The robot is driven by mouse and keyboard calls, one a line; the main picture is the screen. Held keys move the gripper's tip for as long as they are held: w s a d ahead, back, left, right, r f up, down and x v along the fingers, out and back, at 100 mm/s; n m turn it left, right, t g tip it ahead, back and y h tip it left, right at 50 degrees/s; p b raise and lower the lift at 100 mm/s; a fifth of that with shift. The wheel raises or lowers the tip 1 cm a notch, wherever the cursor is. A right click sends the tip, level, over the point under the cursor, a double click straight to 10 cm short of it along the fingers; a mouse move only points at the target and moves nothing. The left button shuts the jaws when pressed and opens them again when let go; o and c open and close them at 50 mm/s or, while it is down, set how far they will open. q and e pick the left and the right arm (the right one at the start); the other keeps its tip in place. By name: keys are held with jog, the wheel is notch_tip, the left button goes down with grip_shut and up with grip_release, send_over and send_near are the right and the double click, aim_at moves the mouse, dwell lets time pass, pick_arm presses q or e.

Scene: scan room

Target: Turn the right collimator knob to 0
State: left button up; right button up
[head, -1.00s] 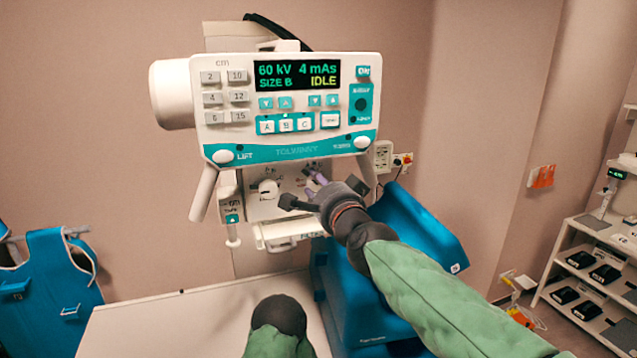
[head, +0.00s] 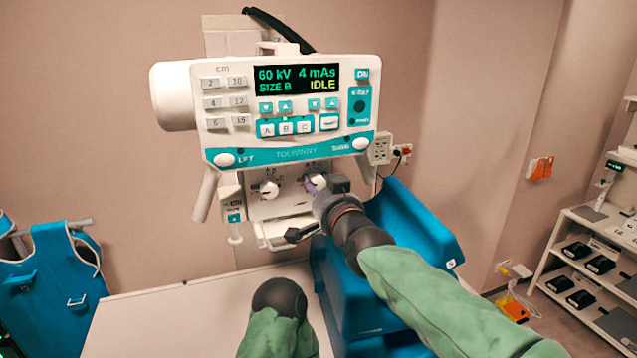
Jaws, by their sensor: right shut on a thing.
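The x-ray unit's collimator panel (head: 292,202) hangs below the control box. Its right knob (head: 318,182) is white and partly covered by my right gripper (head: 314,186), whose purple-tinted tip shows at the knob's left side. My right gripper is shut on this knob, with its dark body below and right of it. The knob's pointer and most of its scale are hidden or too small to read. The left knob (head: 269,188) is white and free. Of my left arm only a dark joint and green sleeve show at the bottom; its gripper is out of view.
The control box (head: 285,153) reads 60 kV, 4 mAs, SIZE B, IDLE. A white table (head: 180,315) lies below. A blue chair-like block (head: 410,225) stands close behind my right arm. Blue aprons (head: 45,285) hang at left; a shelf rack (head: 590,235) stands at right.

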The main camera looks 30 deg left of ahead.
jog(key=shift+d+r, duration=0.1)
jog(key=shift+r, duration=0.15)
dwell(0.3)
jog(key=o, duration=1.1)
jog(key=shift+w, duration=0.1)
jog(key=shift+o, duration=0.2)
jog(key=shift+f, duration=0.1)
jog(key=v, duration=1.2)
